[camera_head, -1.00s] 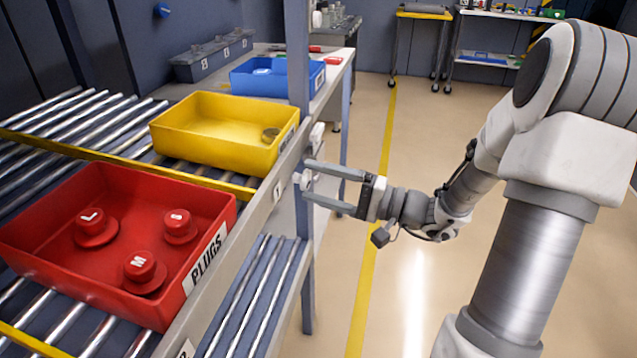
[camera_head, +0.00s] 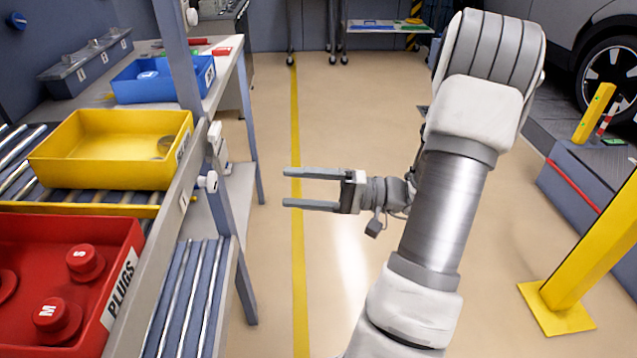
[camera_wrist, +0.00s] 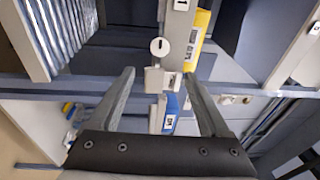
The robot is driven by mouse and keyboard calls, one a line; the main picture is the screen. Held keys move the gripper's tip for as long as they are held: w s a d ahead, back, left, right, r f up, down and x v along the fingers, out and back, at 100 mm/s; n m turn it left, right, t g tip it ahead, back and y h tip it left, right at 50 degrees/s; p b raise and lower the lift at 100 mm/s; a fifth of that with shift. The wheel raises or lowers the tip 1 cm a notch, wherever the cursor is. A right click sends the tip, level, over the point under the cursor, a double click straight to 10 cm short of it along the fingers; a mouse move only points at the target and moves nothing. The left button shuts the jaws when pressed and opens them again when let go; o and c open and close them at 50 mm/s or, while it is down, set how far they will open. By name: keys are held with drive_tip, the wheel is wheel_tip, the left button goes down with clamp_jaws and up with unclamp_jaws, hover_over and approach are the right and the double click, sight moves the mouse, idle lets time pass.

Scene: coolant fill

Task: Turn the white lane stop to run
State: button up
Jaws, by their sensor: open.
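The white lane stop (camera_head: 208,181) is a small white knob on the outer side of the conveyor's rail, near a small marked plate (camera_head: 184,203). In the wrist view the round white knob (camera_wrist: 160,47) shows ahead, with a dark slot on its face; I cannot tell whether it reads run or stop. My gripper (camera_head: 287,188) is open and empty, to the right of the knob and apart from it, fingers pointing left at it. In the wrist view my gripper (camera_wrist: 159,78) has its fingers spread, with the knob beyond and between them.
A yellow bin (camera_head: 95,178) and a red PLUGS bin (camera_head: 125,265) with red plugs stand on the rollers. A blue bin (camera_head: 140,92) is behind. A blue-grey post (camera_head: 190,75) rises near the knob. A yellow post (camera_head: 590,265) stands right. Open floor lies around my arm.

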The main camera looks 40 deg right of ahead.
drive_tip(key=v, duration=0.4)
drive_tip(key=shift+a, duration=0.1)
drive_tip(key=shift+a, duration=0.1)
idle(0.3)
